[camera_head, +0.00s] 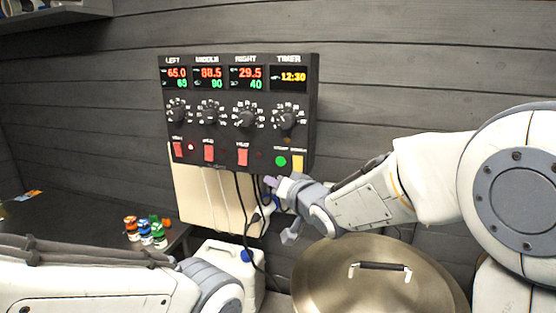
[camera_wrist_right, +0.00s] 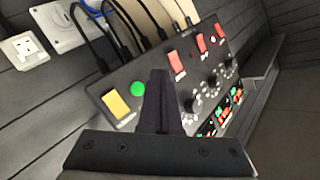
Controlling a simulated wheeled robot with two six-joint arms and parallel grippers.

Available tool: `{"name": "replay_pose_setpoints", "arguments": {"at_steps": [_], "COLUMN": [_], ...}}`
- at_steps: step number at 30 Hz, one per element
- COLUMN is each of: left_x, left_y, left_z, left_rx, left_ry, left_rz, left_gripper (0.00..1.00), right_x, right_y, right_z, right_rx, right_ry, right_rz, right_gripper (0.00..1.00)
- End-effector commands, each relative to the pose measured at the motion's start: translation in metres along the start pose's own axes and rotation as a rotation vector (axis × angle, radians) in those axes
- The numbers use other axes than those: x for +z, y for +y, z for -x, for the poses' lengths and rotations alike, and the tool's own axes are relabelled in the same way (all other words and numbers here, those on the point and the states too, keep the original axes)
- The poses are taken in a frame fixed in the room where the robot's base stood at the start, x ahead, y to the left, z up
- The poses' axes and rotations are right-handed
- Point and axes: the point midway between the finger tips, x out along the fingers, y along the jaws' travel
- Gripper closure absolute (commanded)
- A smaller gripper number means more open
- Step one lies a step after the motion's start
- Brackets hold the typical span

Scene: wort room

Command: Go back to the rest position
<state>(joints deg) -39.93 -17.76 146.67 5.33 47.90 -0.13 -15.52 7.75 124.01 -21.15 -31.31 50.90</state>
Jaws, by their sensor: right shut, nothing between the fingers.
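My right gripper (camera_head: 272,183) is just below the lower right part of the black control panel (camera_head: 222,130). In the right wrist view its dark fingers (camera_wrist_right: 160,85) are together, with nothing seen between them. They overlap the panel's face in that view, beside the green button (camera_wrist_right: 138,89) and the yellow switch (camera_wrist_right: 115,104). I cannot tell whether the fingertips touch the panel. My left arm crosses the bottom left of the head view; its gripper is out of the picture.
A large pot lid (camera_head: 330,270) with a black handle lies below my right arm. A white jug (camera_head: 243,262) with a blue cap stands left of it. Several small coloured bottles (camera_head: 146,237) stand on the dark counter. Black cables (camera_head: 240,205) hang below the panel. A wall socket (camera_wrist_right: 24,48) shows beside it.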

Motion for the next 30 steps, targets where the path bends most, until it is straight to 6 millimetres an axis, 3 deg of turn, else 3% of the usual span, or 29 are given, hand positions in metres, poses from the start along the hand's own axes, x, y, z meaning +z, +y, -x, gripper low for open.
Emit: {"name": "replay_pose_setpoints", "arguments": {"at_steps": [5,9,12,15,18,22,24,30], "left_x": [0.002,0.002,0.003,0.004,0.004,0.004,0.004,0.004], "left_y": [-0.002,-0.003,-0.004,-0.004,-0.005,-0.005,-0.005,-0.005], "left_z": [-0.026,-0.043,-0.054,-0.062,-0.068,-0.071,-0.071,-0.071], "left_rx": [0.000,0.000,0.000,0.000,0.000,0.000,0.000,0.000], "left_ry": [0.000,0.000,0.000,0.000,0.000,0.000,0.000,0.000], "left_rz": [0.001,0.002,0.002,0.003,0.003,0.003,0.004,0.004], "left_gripper": [0.42,0.42,0.42,0.42,0.42,0.42,0.42,0.42], "right_x": [0.095,0.181,0.233,0.272,0.298,0.314,0.316,0.316], "right_y": [0.022,0.042,0.054,0.062,0.068,0.071,0.072,0.072], "right_z": [0.039,0.101,0.154,0.206,0.248,0.282,0.291,0.291], "right_rx": [0.174,0.279,0.303,0.292,0.265,0.234,0.226,0.225], "right_ry": [-0.260,-0.568,-0.795,-1.002,-1.165,-1.291,-1.322,-1.325], "right_rz": [0.154,0.308,0.410,0.494,0.555,0.597,0.607,0.608], "right_gripper": [1.00,1.00,1.00,1.00,1.00,1.00,1.00,1.00]}}
